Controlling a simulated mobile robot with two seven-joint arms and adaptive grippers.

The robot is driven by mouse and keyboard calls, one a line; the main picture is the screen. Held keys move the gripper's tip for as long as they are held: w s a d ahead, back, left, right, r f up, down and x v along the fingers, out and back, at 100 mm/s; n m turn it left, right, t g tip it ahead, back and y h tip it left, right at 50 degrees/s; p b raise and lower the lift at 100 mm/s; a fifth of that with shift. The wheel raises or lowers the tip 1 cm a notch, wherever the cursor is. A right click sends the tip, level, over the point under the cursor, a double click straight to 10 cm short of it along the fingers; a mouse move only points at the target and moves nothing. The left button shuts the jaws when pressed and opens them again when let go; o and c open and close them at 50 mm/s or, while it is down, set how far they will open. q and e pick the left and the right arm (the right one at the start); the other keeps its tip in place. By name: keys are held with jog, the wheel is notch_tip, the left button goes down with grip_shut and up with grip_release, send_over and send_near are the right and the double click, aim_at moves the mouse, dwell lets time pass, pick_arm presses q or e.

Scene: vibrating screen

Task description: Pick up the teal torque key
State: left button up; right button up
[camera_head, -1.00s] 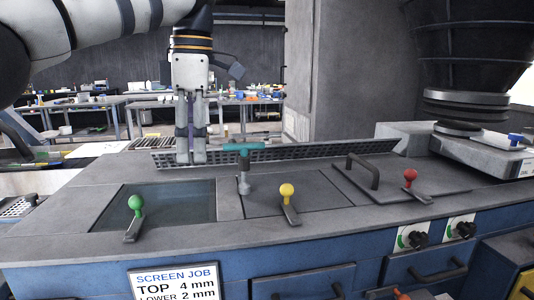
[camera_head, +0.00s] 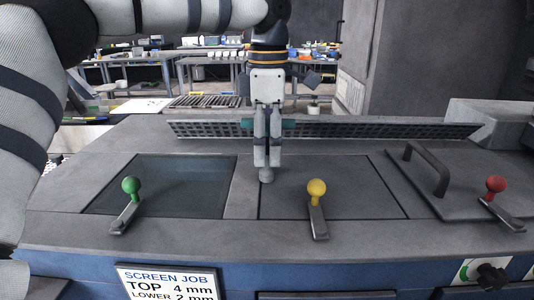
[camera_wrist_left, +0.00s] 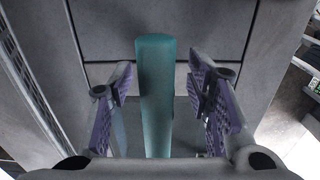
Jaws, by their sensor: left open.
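The teal torque key (camera_head: 289,124) stands on the deck of the machine, its T-shaped handle crosswise on top. My left gripper (camera_head: 267,163) points straight down in front of it in the head view and hides its middle; the handle's ends show on both sides. The key's grey foot (camera_head: 266,175) shows below the fingertips. In the left wrist view the teal handle (camera_wrist_left: 155,95) runs lengthwise between the two open fingers, with a gap on each side. My left gripper is open. My right gripper is not in view.
Levers with green (camera_head: 131,185), yellow (camera_head: 316,187) and red (camera_head: 496,184) knobs stand on the deck. A cover with a dark handle (camera_head: 427,170) lies at right. A perforated strip (camera_head: 380,130) runs behind the key.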

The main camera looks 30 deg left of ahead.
pick_arm(q)
jog(key=shift+f, duration=0.6)
grip_shut()
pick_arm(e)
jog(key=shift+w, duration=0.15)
pick_arm(q)
jog(key=shift+r, duration=0.1)
notch_tip(320, 180, up, 3)
jog(key=shift+w+f, duration=0.1)
jog(key=shift+w, duration=0.05)
jog(key=s+d+r+p, duration=0.1)
jog(key=s+d+r, duration=0.9)
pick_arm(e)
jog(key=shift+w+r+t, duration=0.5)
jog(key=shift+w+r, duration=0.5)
